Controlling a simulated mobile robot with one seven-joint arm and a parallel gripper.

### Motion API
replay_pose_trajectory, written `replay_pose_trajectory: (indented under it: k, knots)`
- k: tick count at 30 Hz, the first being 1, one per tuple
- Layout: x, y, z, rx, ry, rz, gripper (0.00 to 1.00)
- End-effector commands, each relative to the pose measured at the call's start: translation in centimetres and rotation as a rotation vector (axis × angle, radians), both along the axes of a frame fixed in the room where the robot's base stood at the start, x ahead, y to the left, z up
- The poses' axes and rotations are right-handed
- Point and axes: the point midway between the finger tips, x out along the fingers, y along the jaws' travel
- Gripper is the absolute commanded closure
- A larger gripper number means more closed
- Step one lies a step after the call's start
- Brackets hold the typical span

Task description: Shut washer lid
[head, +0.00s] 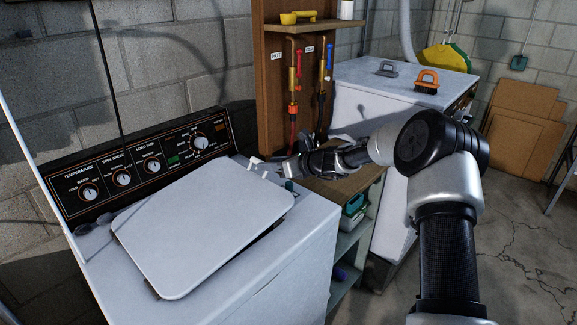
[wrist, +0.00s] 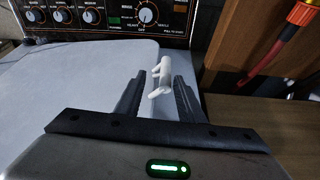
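The washer (head: 300,235) stands at the left with its control panel at the back. Its white lid (head: 205,225) lies over the top, close to flat, with a dark gap under its front right edge. My gripper (head: 288,172) is at the lid's back right corner, reaching in from the right. In the wrist view my gripper (wrist: 158,92) has its two fingers apart. A small white hinge-like piece (wrist: 161,78) shows between and beyond the fingertips. I cannot tell whether they touch it. The lid fills the left of the wrist view (wrist: 75,95).
A wooden-topped shelf unit (head: 345,183) stands right of the washer under my arm. Hoses and valves (head: 294,85) hang on a wooden panel behind. A white machine (head: 385,95) with an orange-handled brush (head: 427,81) stands farther back. The floor at right is open.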

Motion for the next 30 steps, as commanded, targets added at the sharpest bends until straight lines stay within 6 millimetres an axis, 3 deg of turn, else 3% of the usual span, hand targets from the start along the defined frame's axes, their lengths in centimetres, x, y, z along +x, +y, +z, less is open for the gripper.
replay_pose_trajectory:
  k: [6, 12, 24, 30]
  knots:
    - [-3.2, -3.6, 1.9, -0.004, 0.001, -0.002, 0.65]
    - [-4.9, -5.3, 2.9, -0.003, 0.001, 0.0, 0.65]
    - [-5.5, -5.8, 3.1, -0.002, 0.002, 0.002, 0.65]
    - [-7.1, -5.4, 2.3, -0.14, -0.032, 0.069, 0.98]
